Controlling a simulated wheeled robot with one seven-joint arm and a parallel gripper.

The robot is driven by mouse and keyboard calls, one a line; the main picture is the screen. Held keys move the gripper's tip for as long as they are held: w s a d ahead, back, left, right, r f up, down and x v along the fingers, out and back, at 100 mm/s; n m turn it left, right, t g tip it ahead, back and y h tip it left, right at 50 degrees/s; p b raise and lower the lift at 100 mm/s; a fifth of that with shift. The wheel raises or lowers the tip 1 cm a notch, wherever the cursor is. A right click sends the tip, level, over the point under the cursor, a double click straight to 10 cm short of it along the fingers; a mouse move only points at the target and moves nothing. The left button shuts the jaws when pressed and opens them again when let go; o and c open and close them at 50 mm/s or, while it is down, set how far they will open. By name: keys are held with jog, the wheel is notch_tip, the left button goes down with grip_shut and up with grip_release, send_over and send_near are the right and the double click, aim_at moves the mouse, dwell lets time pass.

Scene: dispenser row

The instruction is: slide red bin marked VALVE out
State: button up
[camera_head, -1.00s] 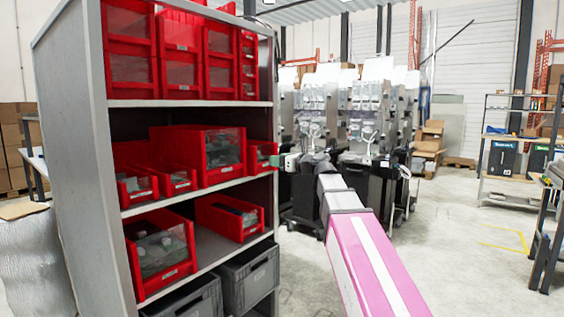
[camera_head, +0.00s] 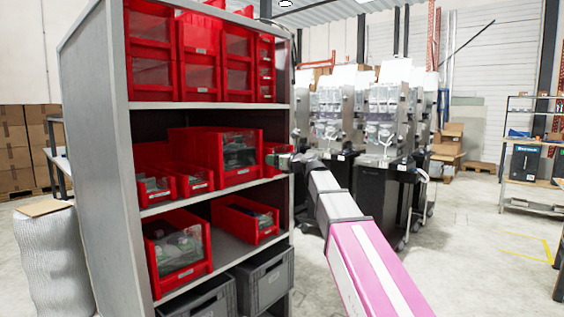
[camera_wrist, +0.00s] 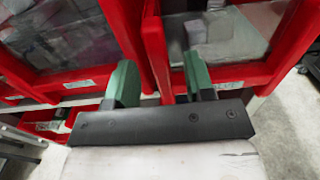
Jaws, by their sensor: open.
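The red bin marked VALVE fills the right of the wrist view (camera_wrist: 272,72); its label is partly covered by a finger, with only the last letters showing. It appears to be the narrow red bin at the right end of the middle shelf in the head view (camera_head: 271,151), partly hidden by my gripper. My gripper (camera_wrist: 160,84) is open, its two green fingers at the bin fronts, with the red side walls of two neighbouring bins between them. I cannot tell whether the fingers touch. The head view shows my gripper (camera_head: 284,161) at the shelf's right edge.
A larger red bin with a clear front (camera_head: 238,155) stands to the left on the same shelf. More red bins fill the shelves above and below, with grey crates (camera_head: 262,278) at the bottom. Machines (camera_head: 385,150) stand behind my arm; the floor at right is open.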

jog(key=shift+w+a, duration=0.15)
jog(key=shift+a, duration=0.1)
grip_shut()
jog(key=shift+d, duration=0.1)
